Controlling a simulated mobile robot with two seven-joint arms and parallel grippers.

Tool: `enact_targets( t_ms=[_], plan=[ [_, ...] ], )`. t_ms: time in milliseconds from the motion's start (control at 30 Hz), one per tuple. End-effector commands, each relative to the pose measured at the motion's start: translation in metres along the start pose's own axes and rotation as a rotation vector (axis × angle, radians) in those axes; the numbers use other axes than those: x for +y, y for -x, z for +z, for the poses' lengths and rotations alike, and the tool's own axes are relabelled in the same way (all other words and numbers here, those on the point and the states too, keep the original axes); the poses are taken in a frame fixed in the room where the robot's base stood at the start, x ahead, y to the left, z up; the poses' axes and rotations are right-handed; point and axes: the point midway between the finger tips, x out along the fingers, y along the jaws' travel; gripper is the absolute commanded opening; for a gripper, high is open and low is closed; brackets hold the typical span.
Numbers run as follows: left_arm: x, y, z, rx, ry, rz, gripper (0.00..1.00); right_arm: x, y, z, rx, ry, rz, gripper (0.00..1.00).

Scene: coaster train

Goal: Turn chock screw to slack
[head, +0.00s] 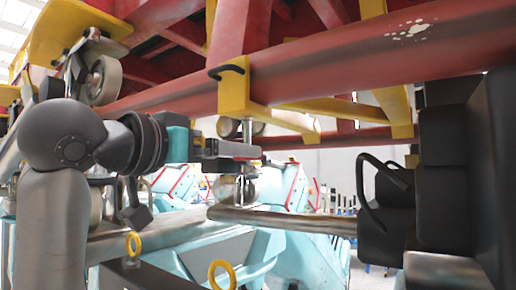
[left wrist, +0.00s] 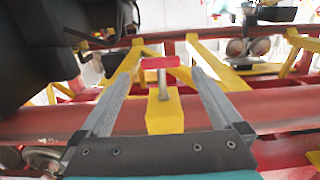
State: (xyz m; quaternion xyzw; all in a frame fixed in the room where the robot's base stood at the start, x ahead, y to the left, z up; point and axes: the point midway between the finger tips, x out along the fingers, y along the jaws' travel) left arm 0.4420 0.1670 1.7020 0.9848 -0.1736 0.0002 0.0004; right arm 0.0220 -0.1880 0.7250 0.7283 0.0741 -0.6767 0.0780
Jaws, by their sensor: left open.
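The chock screw shows in the left wrist view as a red crossbar (left wrist: 160,62) on a grey shaft (left wrist: 163,86), standing out from a yellow block (left wrist: 165,112). My left gripper (left wrist: 165,48) is open, with one finger on each side of the screw. No contact with the crossbar is visible. In the head view the left gripper (head: 240,150) reaches in from the left, below the yellow bracket (head: 235,95) under the red beam. The shaft (head: 248,133) shows there as a thin silver piece, and the gripper partly hides the crossbar. My right gripper is not in view.
A red beam (head: 340,62) runs overhead with yellow cross members (head: 300,120). Wheels (head: 103,80) hang at the upper left. A steel rail (head: 290,220) passes below the gripper. Dark seats (head: 445,190) crowd the right side.

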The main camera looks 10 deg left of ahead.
Motion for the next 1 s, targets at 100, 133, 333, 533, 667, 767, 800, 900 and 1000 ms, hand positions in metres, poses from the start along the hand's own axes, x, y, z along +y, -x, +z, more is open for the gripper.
enact_targets(
  t_ms=[100,133,333,533,667,767,800,900,1000],
  plan=[
    [0.000,-0.028,-0.002,-0.005,0.003,0.002,1.00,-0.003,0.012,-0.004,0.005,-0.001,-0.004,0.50],
    [0.001,-0.035,-0.002,-0.005,0.003,0.003,1.00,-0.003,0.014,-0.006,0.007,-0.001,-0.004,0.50],
    [0.000,-0.070,-0.002,-0.003,0.001,0.000,1.00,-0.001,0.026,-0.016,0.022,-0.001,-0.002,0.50],
    [0.000,-0.088,-0.001,-0.001,0.000,-0.001,1.00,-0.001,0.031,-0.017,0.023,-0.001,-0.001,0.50],
    [0.000,-0.091,0.000,0.000,-0.001,-0.001,1.00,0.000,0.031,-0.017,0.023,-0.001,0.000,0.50],
    [0.000,-0.091,0.000,0.001,-0.001,-0.001,1.00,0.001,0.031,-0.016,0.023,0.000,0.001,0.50],
    [0.000,-0.091,0.000,0.001,-0.001,-0.001,1.00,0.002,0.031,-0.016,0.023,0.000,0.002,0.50],
    [0.000,-0.091,0.000,0.000,-0.001,-0.001,0.95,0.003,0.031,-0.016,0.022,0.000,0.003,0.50],
    [0.000,-0.091,0.000,0.000,-0.001,-0.001,0.84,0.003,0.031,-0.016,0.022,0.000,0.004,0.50]
  ],
)
